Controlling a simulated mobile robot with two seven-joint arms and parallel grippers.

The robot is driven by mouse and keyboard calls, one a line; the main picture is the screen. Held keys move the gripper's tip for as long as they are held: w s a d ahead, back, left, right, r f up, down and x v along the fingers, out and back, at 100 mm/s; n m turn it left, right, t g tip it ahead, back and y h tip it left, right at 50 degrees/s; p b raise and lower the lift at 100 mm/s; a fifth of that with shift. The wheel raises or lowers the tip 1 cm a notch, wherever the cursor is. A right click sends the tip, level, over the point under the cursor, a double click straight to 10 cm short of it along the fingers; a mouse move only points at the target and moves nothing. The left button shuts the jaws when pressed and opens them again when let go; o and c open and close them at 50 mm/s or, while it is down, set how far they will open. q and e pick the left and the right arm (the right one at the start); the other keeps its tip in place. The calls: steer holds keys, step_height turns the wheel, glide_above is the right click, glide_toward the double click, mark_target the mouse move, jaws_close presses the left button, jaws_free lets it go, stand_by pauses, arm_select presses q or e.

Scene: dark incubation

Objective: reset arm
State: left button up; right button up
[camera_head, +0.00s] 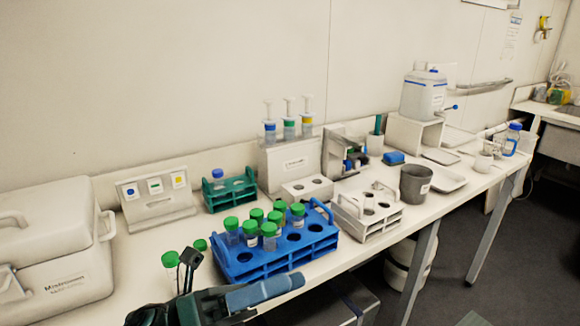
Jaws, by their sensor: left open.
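My left gripper (188,274) shows at the bottom of the head view, in front of the bench's near edge. It is dark with a grey-blue part beside it, and it is open. Nothing shows held in it, though its lower part is cut off by the frame. Green-capped tubes (170,259) show just behind it, partly hidden. A blue rack (270,267) with several green-capped tubes stands to its right on the bench. My right gripper is not in view.
The white bench (142,243) runs along the wall. A white lidded box (62,262) stands at left. A teal rack (230,198), a white rack (368,232), a grey cup (415,184) and a dispenser jug (423,97) stand farther along. Dark floor (470,240) lies clear at right.

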arm_select(q)
steer(key=w+a+f+n+t+y, duration=0.35)
steer(key=f+n+t+y, duration=0.4)
steer(key=n, duration=0.65)
steer(key=w+a+f+n+t+y, duration=0.2)
steer(key=a+f+n+t+y, duration=0.35)
steer(key=n, duration=0.75)
steer(key=s+a+f+n+g+y, duration=0.2)
steer(key=s+f+n, duration=0.3)
steer(key=f, duration=0.6)
steer(key=s+a+f+n+g+y, duration=0.1)
steer(key=s+f+n+g+y, duration=0.1)
steer(key=s+f+n+y, duration=0.3)
step_height(320, 180, down, 6)
steer(key=s+n, duration=0.1)
steer(key=n, duration=0.2)
steer(key=shift+s+a+r, duration=0.15)
steer(key=shift+a, duration=0.25)
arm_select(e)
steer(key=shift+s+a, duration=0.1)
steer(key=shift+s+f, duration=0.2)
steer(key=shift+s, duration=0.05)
